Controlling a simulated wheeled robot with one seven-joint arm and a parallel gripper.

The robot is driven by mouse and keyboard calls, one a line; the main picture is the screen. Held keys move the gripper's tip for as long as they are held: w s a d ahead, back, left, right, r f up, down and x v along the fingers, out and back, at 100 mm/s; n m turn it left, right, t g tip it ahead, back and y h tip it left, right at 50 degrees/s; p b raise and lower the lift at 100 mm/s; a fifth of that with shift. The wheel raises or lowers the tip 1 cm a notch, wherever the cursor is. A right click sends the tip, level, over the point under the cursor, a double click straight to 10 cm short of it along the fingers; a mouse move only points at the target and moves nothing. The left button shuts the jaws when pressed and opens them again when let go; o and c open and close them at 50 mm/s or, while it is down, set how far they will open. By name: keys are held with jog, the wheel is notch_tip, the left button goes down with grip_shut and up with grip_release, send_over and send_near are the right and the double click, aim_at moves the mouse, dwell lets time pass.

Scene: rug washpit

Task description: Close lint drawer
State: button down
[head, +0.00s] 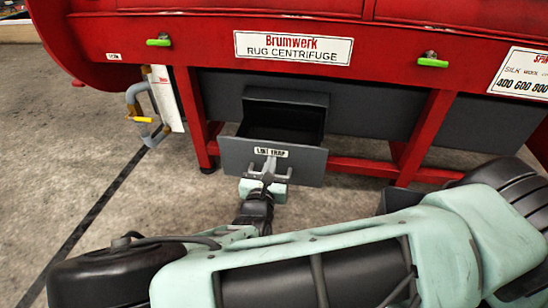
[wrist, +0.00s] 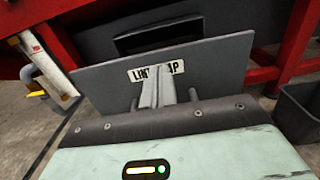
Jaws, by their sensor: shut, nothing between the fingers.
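The lint drawer (head: 309,163) is a grey drawer under the red rug centrifuge. It stands pulled out, with its dark open inside showing behind the front panel. A white "LINT TRAP" label is on the panel, which also shows in the wrist view (wrist: 225,65). My gripper (head: 268,166) is at the middle of the panel, just below and partly over the label. In the wrist view my gripper (wrist: 157,75) has its fingers together with nothing between them. Its tips are at or very near the panel; I cannot tell whether they touch. The fingers hide part of the label.
The red centrifuge (head: 390,45) has red legs and a crossbar (head: 362,167) around the drawer. A grey pipe with a yellow handle (head: 143,119) hangs at the left. A dark bin (wrist: 299,110) stands at the right in the wrist view. The concrete floor (head: 60,130) at left is clear.

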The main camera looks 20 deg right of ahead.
aim_at(276, 145)
jog(key=b+x, duration=0.1)
jog(key=x, duration=0.3)
jog(key=shift+f+b, duration=0.15)
jog(key=shift+b, duration=0.15)
jog(key=shift+w+d, duration=0.35)
jog(key=shift+w, duration=0.15)
jog(key=shift+w+d+r, duration=0.2)
jog(key=shift+r, duration=0.05)
jog(key=p+x, duration=0.9)
jog(key=x, duration=1.2)
jog(key=shift+w+d+f+p, duration=0.15)
jog(key=shift+w+d+p, duration=0.05)
jog(key=shift+w+p, duration=0.1)
jog(key=shift+w+d, duration=0.2)
jog(key=shift+w, duration=0.1)
jog(key=shift+r, duration=0.2)
